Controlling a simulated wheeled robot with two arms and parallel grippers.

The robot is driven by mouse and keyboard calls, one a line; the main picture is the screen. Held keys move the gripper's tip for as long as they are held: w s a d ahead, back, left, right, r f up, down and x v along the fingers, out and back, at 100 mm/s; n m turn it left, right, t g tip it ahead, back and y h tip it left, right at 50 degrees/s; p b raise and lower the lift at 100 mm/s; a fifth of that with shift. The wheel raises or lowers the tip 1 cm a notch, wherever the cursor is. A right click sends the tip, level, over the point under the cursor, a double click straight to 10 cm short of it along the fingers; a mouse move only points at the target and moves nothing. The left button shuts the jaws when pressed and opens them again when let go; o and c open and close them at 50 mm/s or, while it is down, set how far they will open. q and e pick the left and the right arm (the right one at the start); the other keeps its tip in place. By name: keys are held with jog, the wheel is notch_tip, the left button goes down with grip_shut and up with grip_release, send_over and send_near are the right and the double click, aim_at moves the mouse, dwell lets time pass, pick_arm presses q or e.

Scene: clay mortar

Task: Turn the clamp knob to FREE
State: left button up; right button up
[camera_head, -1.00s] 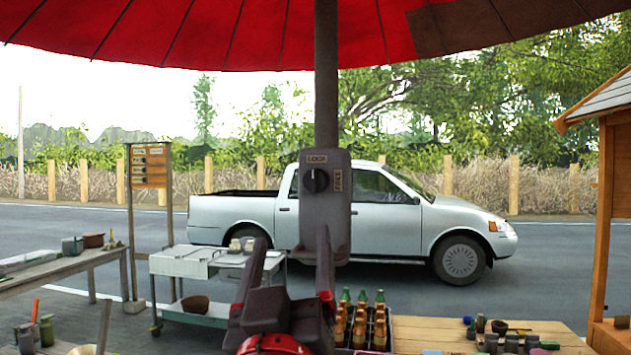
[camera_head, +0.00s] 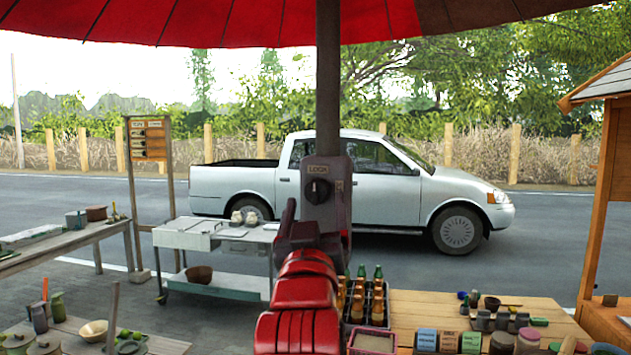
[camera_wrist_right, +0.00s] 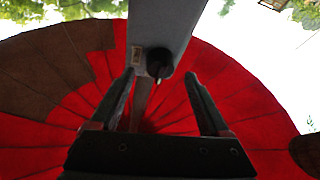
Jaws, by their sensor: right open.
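The clamp knob (camera_head: 317,190) is a round dark knob on the front of a grey clamp box (camera_head: 340,210) on the umbrella pole. A LOCK label (camera_head: 318,169) sits above it, and the knob's pointer appears to face up toward it. The label on the right side is hard to read now. My right gripper (camera_head: 308,222) is just below and in front of the knob, hiding the box's lower part. In the right wrist view, my open right gripper (camera_wrist_right: 159,76) has its fingers on either side of the knob (camera_wrist_right: 159,62), with gaps showing. My left gripper is not in view.
The pole (camera_head: 328,90) rises to the red umbrella (camera_head: 240,22). Below right are a bottle crate (camera_head: 378,318) and a wooden table (camera_head: 440,305) with small pots. A metal cart (camera_head: 200,240) stands at the left. A silver pickup (camera_head: 405,205) is parked behind.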

aim_at(317, 191)
jog(key=shift+p+x, duration=0.3)
jog(key=shift+x, duration=0.7)
jog(key=shift+w, duration=0.25)
